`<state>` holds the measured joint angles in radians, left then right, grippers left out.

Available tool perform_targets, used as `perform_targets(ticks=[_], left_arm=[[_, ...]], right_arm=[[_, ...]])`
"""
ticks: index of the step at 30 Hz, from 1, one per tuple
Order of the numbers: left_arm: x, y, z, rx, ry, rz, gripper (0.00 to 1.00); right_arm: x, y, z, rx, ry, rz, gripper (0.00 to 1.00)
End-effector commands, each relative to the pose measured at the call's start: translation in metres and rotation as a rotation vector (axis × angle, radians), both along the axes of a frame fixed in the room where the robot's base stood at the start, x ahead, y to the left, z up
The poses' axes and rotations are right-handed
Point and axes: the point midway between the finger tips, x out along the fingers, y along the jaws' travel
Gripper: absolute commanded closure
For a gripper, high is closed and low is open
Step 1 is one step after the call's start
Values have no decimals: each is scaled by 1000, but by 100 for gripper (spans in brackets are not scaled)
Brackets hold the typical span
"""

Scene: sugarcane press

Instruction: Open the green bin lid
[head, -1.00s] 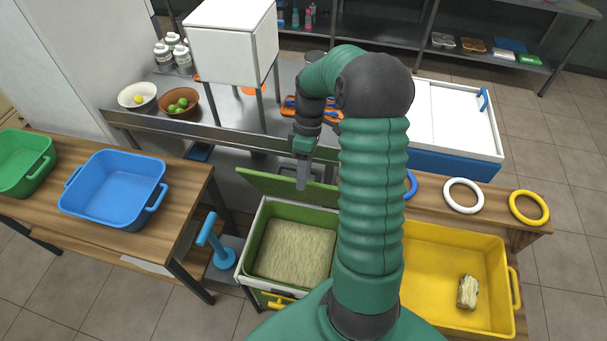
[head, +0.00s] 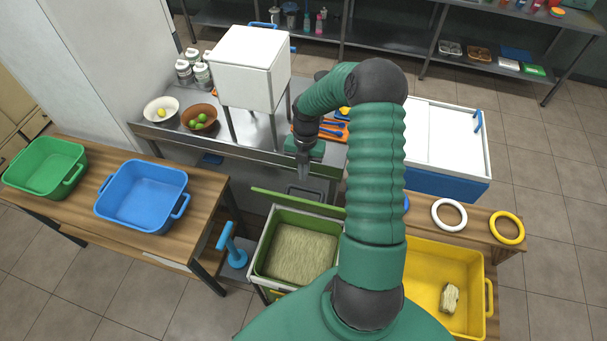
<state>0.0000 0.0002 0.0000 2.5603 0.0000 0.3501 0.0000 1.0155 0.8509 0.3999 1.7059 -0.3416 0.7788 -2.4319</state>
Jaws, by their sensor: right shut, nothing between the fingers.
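The green bin (head: 262,262) stands below and in front of me, filled with a pale fibrous mass (head: 300,254). Its green lid (head: 296,203) is raised at the back edge and shows nearly edge-on, so the inside of the bin is exposed. My right gripper (head: 303,182) points down above the far side of the lid, shut and empty, with a visible gap to the lid in the picture. My right arm covers the bin's right side. My left gripper is not in view.
A wooden table at left holds a green tub (head: 42,168) and a blue tub (head: 142,196). A blue-handled tool (head: 230,245) stands left of the bin. A yellow tub (head: 425,272) with a pale block (head: 449,297) is at right. A steel counter (head: 240,138) lies behind.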

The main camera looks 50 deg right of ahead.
Motion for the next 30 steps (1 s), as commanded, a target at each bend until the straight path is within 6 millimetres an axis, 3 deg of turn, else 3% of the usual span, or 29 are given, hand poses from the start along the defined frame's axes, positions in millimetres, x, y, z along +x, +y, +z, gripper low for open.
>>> perform_targets(ticks=[9, 13, 26, 30], left_arm=[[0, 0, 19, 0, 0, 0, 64], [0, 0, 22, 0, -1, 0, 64], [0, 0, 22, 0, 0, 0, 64], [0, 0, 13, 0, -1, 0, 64]], right_arm=[[-5, 9, -61, 4, 5, -2, 100], [-5, 11, -78, 3, 4, -4, 100], [-5, 10, -87, 0, 2, -5, 100], [2, -6, -86, -2, -3, -8, 100]])
